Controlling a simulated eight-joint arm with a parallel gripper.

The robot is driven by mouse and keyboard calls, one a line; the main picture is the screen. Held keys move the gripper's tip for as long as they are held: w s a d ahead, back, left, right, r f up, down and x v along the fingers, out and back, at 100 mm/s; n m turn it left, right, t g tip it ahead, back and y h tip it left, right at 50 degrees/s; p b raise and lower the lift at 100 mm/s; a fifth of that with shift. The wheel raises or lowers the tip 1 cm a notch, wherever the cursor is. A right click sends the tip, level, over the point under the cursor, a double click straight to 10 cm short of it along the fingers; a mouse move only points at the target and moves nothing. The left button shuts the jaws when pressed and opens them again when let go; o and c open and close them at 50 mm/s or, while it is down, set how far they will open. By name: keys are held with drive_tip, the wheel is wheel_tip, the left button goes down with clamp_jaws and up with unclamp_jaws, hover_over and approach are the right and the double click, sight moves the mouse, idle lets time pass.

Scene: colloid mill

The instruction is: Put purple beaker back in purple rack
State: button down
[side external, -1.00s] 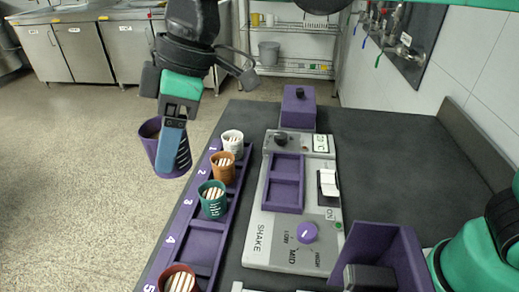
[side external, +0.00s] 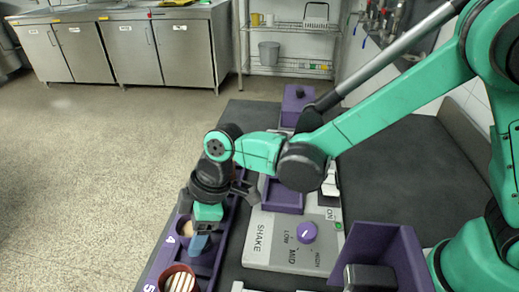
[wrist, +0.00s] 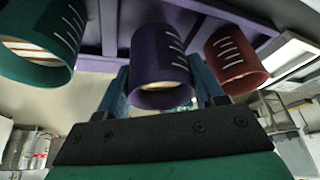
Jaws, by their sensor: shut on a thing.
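My gripper (side external: 204,238) points down over the purple rack (side external: 163,259), by the slot marked 4. Its blue fingers are shut on the purple beaker (side external: 186,228), which is partly hidden by the gripper. In the wrist view the purple beaker (wrist: 160,58) is between the two fingers (wrist: 163,90), at the rack (wrist: 110,30). It stands in line between a green beaker (wrist: 40,40) and a dark red beaker (wrist: 236,58). I cannot tell whether it is fully seated.
The dark red beaker (side external: 180,277) stands in slot 5, close to my gripper. The shaker (side external: 275,237) with its purple knob (side external: 306,232) lies right of the rack. A purple open box (side external: 375,245) is at the front right. My arm hides the rack's far slots.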

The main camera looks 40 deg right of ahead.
drive_tip(key=shift+f, duration=0.6)
drive_tip(key=shift+f, duration=0.2)
drive_tip(key=shift+c, duration=0.5)
unclamp_jaws()
drive_tip(key=v, duration=1.2)
drive_tip(key=s+d+m+t+h, duration=0.1)
drive_tip(key=d+m+t+h, duration=0.1)
drive_tip(key=d+m, duration=0.5)
drive_tip(key=s+d+m+t+h, duration=0.2)
drive_tip(key=d+m+t, duration=0.2)
drive_tip(key=d+m, duration=0.3)
drive_tip(key=d, duration=0.5)
drive_tip(key=shift+s+d+r, duration=0.3)
drive_tip(key=shift+s+d, duration=0.05)
